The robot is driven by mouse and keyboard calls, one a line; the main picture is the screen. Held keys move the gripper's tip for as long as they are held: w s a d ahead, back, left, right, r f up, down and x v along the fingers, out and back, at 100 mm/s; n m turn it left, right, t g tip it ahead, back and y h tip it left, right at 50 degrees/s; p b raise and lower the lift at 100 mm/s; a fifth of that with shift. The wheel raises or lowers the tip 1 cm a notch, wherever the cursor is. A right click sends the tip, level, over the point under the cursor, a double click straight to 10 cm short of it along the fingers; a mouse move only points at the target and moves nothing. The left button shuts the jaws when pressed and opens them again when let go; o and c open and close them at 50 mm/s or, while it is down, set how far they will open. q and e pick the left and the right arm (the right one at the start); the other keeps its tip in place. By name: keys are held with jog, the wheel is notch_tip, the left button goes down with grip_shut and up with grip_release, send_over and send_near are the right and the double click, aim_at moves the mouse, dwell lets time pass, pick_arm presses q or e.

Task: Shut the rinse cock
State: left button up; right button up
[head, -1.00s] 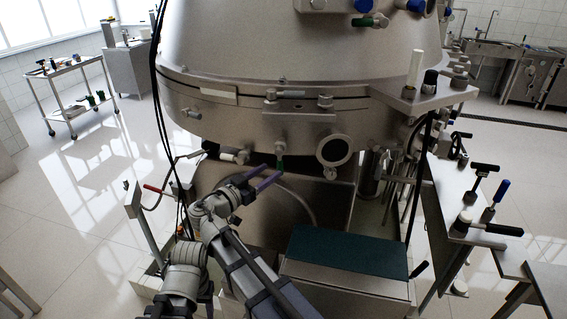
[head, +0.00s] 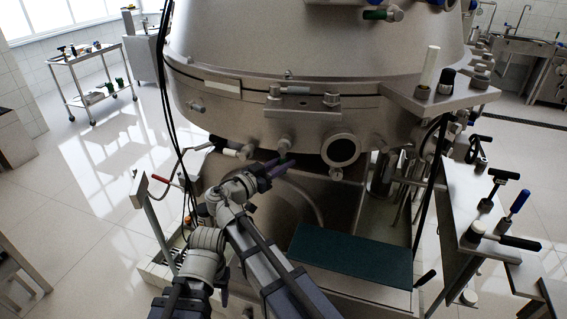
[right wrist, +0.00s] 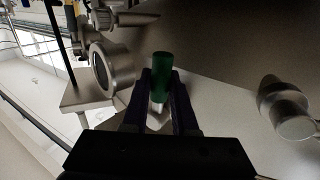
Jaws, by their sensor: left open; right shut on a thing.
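A small cock (head: 285,143) sits on the lower rim of the big steel separator bowl (head: 300,45). Its green handle (right wrist: 162,78) stands between the dark purple fingers of my right gripper (right wrist: 160,100) in the right wrist view. My right gripper also shows in the head view (head: 277,172), just below the cock, its fingers closed on the handle. The fingers mostly hide the handle there. I take this cock to be the rinse cock; no label is readable. My left gripper does not show clearly; only grey arm parts appear at the lower left.
A round sight glass (head: 341,150) is close right of the cock, and a knob (head: 246,152) is to its left. A green-topped step (head: 350,258) lies below. Black hoses (head: 167,110) hang at the left.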

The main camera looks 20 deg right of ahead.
grip_shut()
dwell(0.9)
